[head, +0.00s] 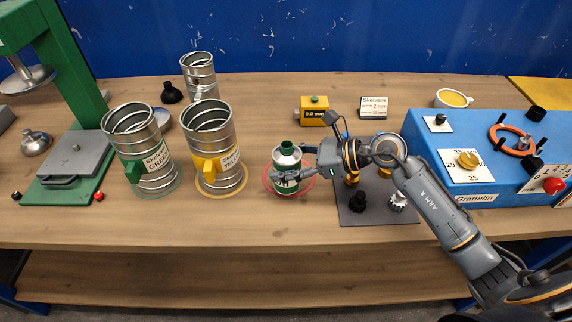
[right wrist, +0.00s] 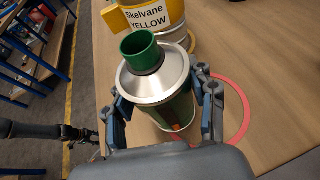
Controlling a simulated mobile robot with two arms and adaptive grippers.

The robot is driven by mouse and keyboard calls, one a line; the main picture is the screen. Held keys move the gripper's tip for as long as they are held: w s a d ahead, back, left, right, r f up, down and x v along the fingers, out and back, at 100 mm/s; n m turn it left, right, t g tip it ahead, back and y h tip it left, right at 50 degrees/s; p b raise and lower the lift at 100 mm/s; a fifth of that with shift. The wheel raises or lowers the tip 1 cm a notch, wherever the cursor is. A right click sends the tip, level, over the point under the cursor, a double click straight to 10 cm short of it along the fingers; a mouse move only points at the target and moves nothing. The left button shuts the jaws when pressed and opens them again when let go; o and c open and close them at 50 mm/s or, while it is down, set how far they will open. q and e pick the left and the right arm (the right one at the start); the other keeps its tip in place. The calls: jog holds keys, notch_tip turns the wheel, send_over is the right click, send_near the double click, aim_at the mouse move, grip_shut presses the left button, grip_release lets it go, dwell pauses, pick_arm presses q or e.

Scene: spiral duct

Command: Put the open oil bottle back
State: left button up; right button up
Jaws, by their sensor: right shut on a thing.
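The open oil bottle (head: 288,158) is green with a silver cone top and an open green mouth. It is upright over the red ring (head: 312,182) marked on the bench. I cannot tell whether its base touches the wood. My right gripper (head: 290,166) is shut on the bottle's body, coming from the right. In the right wrist view the bottle (right wrist: 158,84) sits between the two fingers (right wrist: 163,108), and part of the red ring (right wrist: 245,112) shows beside it. A dark arm at that view's left edge seems to be my left one; its gripper (right wrist: 88,135) is too small to read.
The yellow-tagged duct can (head: 226,135) stands close left of the bottle, with the green-tagged can (head: 155,140) beyond. A dark mat (head: 385,212) with small knobs and the blue machine (head: 430,150) are at the right. The bench front before the bottle is clear.

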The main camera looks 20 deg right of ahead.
jog(key=shift+f, duration=0.85)
pick_arm(q)
jog(key=shift+s+r, duration=0.35)
jog(key=shift+s, duration=0.1)
pick_arm(e)
jog(key=shift+f, duration=0.25)
jog(key=o, duration=1.3)
pick_arm(q)
jog(key=shift+a+f, duration=0.1)
jog(key=shift+f, duration=0.05)
